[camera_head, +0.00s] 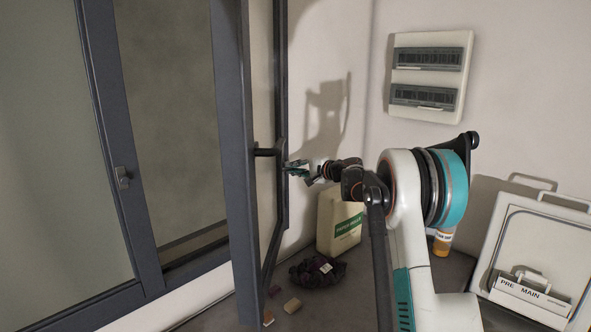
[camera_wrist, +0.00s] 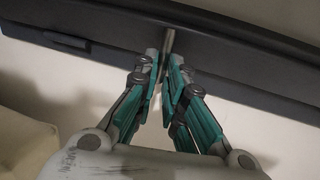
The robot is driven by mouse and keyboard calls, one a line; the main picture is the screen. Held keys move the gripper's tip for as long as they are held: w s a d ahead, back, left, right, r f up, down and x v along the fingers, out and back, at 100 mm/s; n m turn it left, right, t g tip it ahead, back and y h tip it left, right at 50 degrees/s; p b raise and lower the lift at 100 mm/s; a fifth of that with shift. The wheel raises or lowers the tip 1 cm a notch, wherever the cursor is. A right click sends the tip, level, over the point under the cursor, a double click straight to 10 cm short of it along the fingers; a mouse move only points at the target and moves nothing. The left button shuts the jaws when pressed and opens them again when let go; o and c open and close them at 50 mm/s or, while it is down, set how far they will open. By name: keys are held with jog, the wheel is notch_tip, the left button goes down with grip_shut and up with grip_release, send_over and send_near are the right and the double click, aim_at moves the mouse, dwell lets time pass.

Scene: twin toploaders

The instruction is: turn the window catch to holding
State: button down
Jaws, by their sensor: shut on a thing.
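The open window sash (camera_head: 231,150) has a dark grey frame and stands edge-on in the head view. A dark handle (camera_head: 265,152) sticks out sideways from it. A small grey catch (camera_head: 122,178) sits on the fixed frame at the left, far from my gripper. My gripper (camera_head: 292,167) is at the far edge of the sash. In the wrist view, my gripper (camera_wrist: 166,58) is shut on a short metal pin (camera_wrist: 169,38) that stands out from a dark bar (camera_wrist: 210,35). I cannot tell whether this pin belongs to the catch.
A cream jug (camera_head: 335,220) with a green label stands behind my arm. A dark crumpled cloth (camera_head: 317,271) and small blocks (camera_head: 292,305) lie on the counter. A breaker box (camera_head: 430,75) hangs above.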

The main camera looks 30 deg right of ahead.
jog(key=c, duration=1.7)
grip_release()
jog(key=shift+d+f, duration=0.1)
jog(key=shift+d, duration=0.05)
jog(key=shift+s, duration=0.1)
jog(key=v, duration=1.2)
